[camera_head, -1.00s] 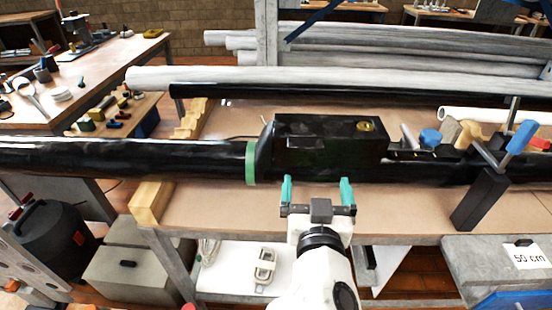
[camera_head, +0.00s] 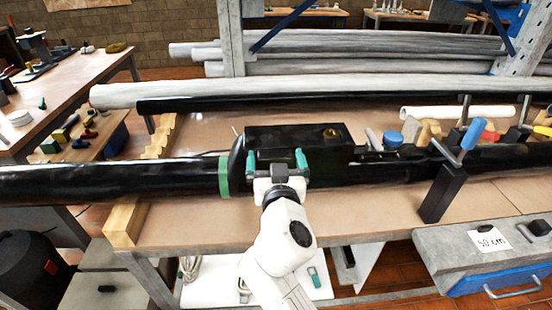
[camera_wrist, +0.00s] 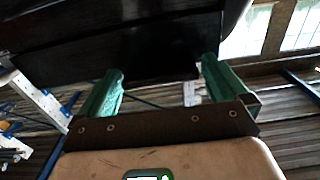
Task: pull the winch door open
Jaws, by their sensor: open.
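The winch housing (camera_head: 325,146) is a glossy black box on top of the black mast (camera_head: 110,180), beside a green band (camera_head: 224,178). A round brass fitting (camera_head: 331,132) sits on its top. The door cannot be clearly told apart from the black front face. My gripper (camera_head: 276,160) is open and empty, with its two green fingers spread in front of the left part of that face. In the wrist view, the fingers (camera_wrist: 160,74) point toward a large dark surface (camera_wrist: 120,45) with a seam across it. Whether the fingertips touch it I cannot tell.
A blue-handled clamp (camera_head: 440,190) stands right of the housing at the bench edge. Small tools and parts lie behind it. A wooden block (camera_head: 126,222) supports the mast at left. Long grey pipes (camera_head: 340,85) lie behind.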

